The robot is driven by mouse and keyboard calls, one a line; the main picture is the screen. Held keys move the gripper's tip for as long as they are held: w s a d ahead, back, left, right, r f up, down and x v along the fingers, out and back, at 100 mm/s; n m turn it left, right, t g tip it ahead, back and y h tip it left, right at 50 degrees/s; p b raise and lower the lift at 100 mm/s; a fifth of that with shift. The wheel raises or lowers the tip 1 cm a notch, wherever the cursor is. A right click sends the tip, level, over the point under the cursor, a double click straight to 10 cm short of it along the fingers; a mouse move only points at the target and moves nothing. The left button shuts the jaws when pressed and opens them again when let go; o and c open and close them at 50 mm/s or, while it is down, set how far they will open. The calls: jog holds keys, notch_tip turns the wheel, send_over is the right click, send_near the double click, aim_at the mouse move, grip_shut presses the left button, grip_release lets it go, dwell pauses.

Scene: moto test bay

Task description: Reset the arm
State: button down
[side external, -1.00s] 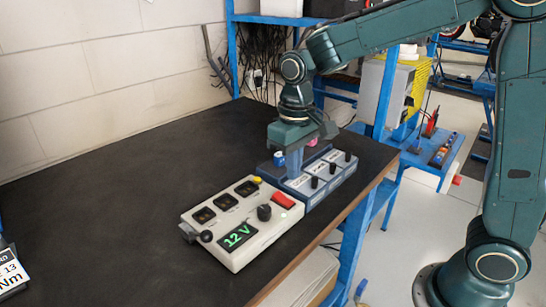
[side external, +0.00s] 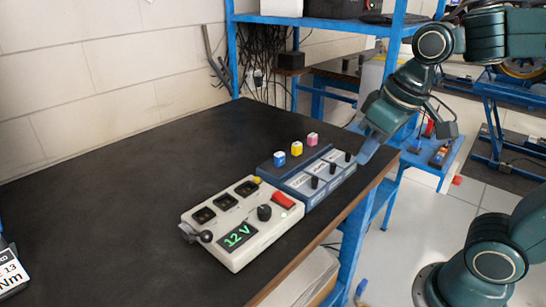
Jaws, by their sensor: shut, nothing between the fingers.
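My gripper (side external: 366,152) is at the right of the work, just past the right end of the blue-grey switch box and near the table's right edge. Its fingers are together with nothing between them, pointing down and to the left. My arm is folded up and back toward the upper right.
The blue-grey box (side external: 318,196) carries several black knobs and blue, yellow and pink blocks at its back. A cream box (side external: 236,254) with a green 12 V display adjoins it. The black table (side external: 110,200) is largely clear at left. A blue shelf frame (side external: 233,60) stands behind.

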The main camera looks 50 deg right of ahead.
jog(key=s+d+t, duration=0.1)
jog(key=s, duration=0.5)
jog(key=shift+f+t, duration=0.25)
jog(key=shift+t, duration=0.15)
dwell(0.7)
